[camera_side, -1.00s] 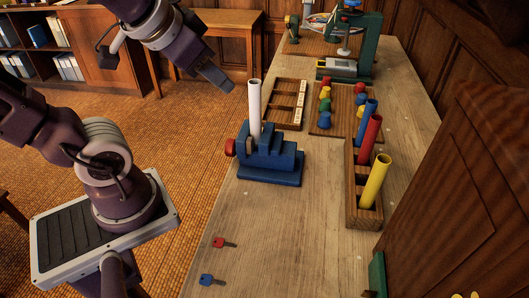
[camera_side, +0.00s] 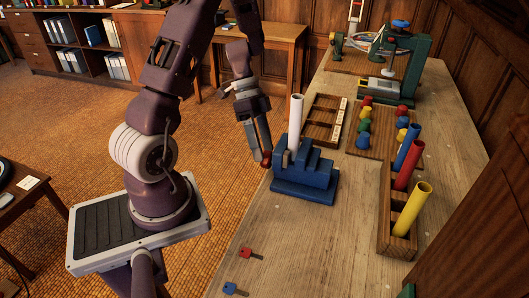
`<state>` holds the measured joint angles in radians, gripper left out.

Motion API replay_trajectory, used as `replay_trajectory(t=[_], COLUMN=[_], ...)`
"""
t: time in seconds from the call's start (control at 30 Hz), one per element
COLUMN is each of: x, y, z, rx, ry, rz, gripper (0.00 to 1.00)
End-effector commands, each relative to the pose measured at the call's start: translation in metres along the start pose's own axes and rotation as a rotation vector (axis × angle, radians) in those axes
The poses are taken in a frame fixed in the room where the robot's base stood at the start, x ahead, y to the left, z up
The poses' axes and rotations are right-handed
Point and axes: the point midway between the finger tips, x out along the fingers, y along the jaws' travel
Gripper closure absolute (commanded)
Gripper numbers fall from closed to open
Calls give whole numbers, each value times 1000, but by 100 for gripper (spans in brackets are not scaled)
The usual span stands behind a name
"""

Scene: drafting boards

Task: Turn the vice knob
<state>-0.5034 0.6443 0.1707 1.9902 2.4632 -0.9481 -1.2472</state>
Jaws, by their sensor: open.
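The blue vice (camera_side: 308,183) stands on the wooden bench, with a white tube (camera_side: 295,122) upright in its jaws. Its red knob (camera_side: 267,159) is on the vice's left side, partly hidden by my fingers. My gripper (camera_side: 262,156) is open and points down at the knob, its fingertips right at it. I cannot tell whether the fingers touch the knob.
A wooden rack (camera_side: 385,236) with blue, red and yellow tubes stands right of the vice. A pegboard with coloured knobs (camera_side: 357,145) and a compartment tray (camera_side: 317,131) lie behind. Red (camera_side: 250,253) and blue (camera_side: 236,289) keys lie in front.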

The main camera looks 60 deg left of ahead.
Motion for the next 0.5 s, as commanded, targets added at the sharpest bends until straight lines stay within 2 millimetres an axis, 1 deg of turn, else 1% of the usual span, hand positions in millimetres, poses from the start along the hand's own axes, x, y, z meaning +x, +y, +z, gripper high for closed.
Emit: replay_trajectory(t=[0.03, 0.13, 0.23, 0.4, 0.47, 0.5], x=[8, 18, 21, 21, 20, 20], y=[0, 0, 0, 0, 0, 0], z=[0, 0, 0, -1, -1, -1], rx=[-2, -1, 0, 1, 1, 1], ry=[1, 2, 1, 1, 2, 2], rz=[3, 0, -2, -3, -3, -3], gripper=[36, 36, 36, 36, 48, 56])
